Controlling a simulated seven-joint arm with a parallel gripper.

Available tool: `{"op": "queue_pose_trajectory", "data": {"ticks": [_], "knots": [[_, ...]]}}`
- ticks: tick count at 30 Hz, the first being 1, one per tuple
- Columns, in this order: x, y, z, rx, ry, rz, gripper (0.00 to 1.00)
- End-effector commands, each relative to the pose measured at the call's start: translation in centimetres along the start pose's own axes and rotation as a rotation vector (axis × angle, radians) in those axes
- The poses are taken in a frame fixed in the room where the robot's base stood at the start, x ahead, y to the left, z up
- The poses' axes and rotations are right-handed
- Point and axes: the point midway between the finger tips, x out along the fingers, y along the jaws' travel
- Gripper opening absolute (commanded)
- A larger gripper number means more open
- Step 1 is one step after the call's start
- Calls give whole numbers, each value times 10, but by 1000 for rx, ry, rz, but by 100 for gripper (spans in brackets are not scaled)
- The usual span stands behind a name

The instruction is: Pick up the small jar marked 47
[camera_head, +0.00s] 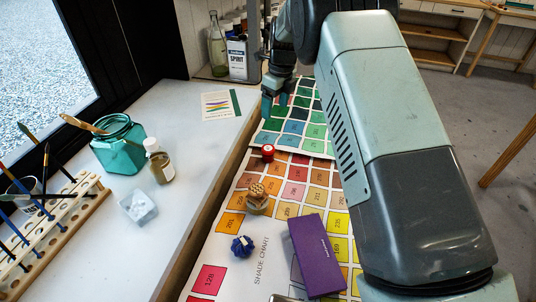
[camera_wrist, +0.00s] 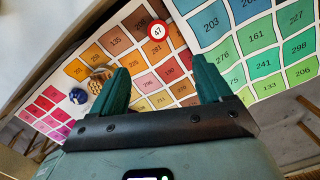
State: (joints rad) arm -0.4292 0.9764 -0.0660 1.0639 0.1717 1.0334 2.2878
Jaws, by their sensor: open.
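The small jar marked 47 (camera_wrist: 157,31) shows a round white top with a red rim in the wrist view. It stands on the shade chart near the border between its orange-red and green parts. In the head view it is the small red jar (camera_head: 268,153), where the number is too small to read. My gripper (camera_wrist: 160,65) is open and empty; its two green fingers lie either side of the jar's line, with the jar beyond the tips. In the head view my gripper (camera_head: 268,104) is over the green swatches, behind the jar.
A cork-topped jar (camera_head: 257,198), a dark blue object (camera_head: 242,246) and a purple box (camera_head: 317,256) are on the shade chart (camera_head: 262,271). On the white ledge are a teal jar (camera_head: 119,150), a small bottle (camera_head: 160,166) and a brush rack (camera_head: 62,232). Chart around the red jar is clear.

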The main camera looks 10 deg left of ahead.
Motion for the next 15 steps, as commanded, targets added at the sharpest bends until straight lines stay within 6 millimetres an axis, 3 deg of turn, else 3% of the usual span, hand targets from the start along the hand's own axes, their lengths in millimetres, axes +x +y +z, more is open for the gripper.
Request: {"op": "queue_pose_trajectory", "data": {"ticks": [2, 3, 6, 10, 15], "knots": [[-19, 10, 23, -24, -5, -20, 78], [12, 7, 11, -12, 8, -6, 78], [49, 6, 7, -12, 3, -7, 78], [82, 5, 3, -13, 1, -10, 78], [106, 4, 2, -13, -2, -12, 78]]}}
